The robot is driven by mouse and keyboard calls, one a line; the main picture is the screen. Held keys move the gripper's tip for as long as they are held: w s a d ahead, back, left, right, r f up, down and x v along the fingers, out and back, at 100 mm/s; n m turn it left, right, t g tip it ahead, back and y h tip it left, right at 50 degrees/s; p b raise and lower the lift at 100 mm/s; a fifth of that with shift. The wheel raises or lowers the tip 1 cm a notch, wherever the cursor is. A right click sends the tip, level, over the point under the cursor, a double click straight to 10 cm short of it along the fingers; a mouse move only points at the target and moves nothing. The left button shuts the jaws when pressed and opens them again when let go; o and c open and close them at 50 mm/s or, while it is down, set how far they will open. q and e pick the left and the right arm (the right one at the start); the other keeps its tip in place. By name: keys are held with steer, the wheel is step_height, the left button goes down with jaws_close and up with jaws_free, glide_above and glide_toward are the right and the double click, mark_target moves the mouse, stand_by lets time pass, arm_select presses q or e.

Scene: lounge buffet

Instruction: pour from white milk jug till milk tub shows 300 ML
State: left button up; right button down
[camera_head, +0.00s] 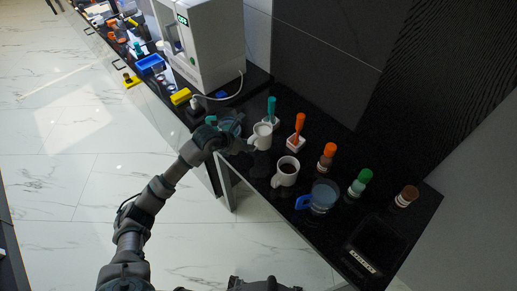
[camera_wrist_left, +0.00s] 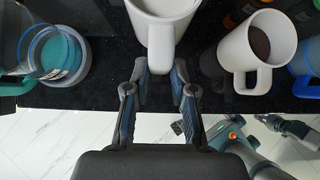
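A white jug (camera_head: 263,138) stands upright on the black counter. In the left wrist view the same jug (camera_wrist_left: 165,22) is at the top middle, handle toward me, with pale contents at the frame's edge. My left gripper (camera_wrist_left: 161,72) is open, its fingers either side of the handle. In the head view it (camera_head: 233,138) is left of the jug. A clear tub with a teal handle (camera_wrist_left: 52,52) is left of the jug. A clear tub with a blue handle (camera_head: 322,194) is farther right. No readout is legible. My right gripper (camera_wrist_left: 296,127) is small at the lower right; its finger state is unclear.
A white mug of dark liquid (camera_head: 287,172) stands right of the jug. Behind are teal-topped (camera_head: 271,108) and orange-topped (camera_head: 299,128) items. Orange-, green- and brown-capped bottles stand farther right. A dark panel (camera_head: 374,242) lies at the counter's near right end. A white machine (camera_head: 205,45) stands far left.

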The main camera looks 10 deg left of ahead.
arm_select(q)
steer(key=shift+a, duration=0.15)
steer(key=c, duration=0.4)
steer(key=shift+a, duration=0.2)
jaws_close()
steer(key=shift+d+r, duration=0.1)
steer(key=shift+d, duration=0.35)
steer(key=shift+a, duration=0.35)
steer(key=shift+d, duration=0.2)
